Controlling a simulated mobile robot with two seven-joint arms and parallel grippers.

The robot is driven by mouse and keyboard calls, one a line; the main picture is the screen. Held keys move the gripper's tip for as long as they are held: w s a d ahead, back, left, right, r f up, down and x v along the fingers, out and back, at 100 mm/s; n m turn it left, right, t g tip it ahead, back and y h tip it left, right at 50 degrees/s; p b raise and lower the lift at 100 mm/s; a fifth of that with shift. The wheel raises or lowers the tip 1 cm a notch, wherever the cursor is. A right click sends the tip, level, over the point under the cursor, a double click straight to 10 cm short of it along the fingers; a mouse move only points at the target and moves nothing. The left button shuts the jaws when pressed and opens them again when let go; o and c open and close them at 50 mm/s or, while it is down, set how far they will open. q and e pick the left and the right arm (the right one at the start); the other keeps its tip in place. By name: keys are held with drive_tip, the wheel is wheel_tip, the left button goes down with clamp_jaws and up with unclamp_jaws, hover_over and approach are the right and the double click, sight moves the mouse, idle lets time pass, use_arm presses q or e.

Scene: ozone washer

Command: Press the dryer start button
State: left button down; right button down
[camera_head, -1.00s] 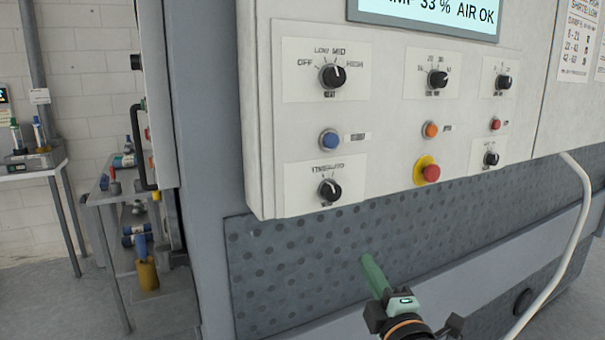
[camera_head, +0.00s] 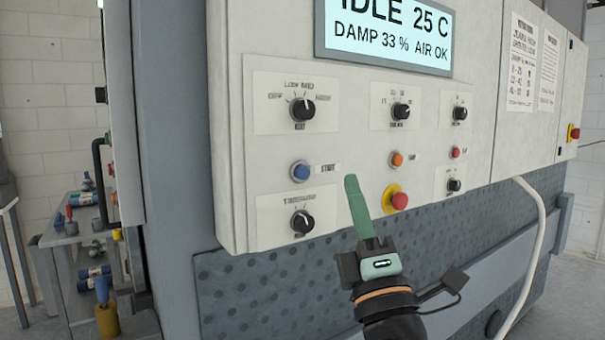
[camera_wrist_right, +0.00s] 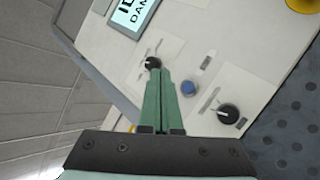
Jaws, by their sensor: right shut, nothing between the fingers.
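The blue start button (camera_head: 301,171) sits on the white control panel, with a label reading START to its right. It also shows in the right wrist view (camera_wrist_right: 189,88), just right of the fingertips. My right gripper (camera_head: 352,182) has green fingers, shut together and empty. In the head view its tips are to the right of the blue button and a little lower; they look apart from it. In the right wrist view the fingers (camera_wrist_right: 157,78) point toward the panel, near a black knob. My left gripper is not in view.
Black knobs (camera_head: 302,109) are above and below the blue button. An orange button (camera_head: 396,159), a red button and a red emergency stop (camera_head: 399,201) on yellow are to the right. A display (camera_head: 388,38) reads IDLE 25 C. A white hose (camera_head: 541,230) hangs at right.

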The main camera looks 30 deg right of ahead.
drive_tip(key=shift+y, duration=0.3)
drive_tip(key=shift+w+a, duration=0.2)
drive_tip(key=shift+w, duration=2)
drive_tip(key=shift+w+a, duration=0.15)
drive_tip(key=shift+w, duration=2.05)
drive_tip(key=shift+w, duration=0.15)
drive_tip(key=shift+w, duration=0.3)
drive_tip(key=shift+w, duration=0.45)
drive_tip(key=shift+s, duration=0.9)
drive_tip(key=shift+s+d, duration=0.2)
drive_tip(key=shift+s, duration=2.3)
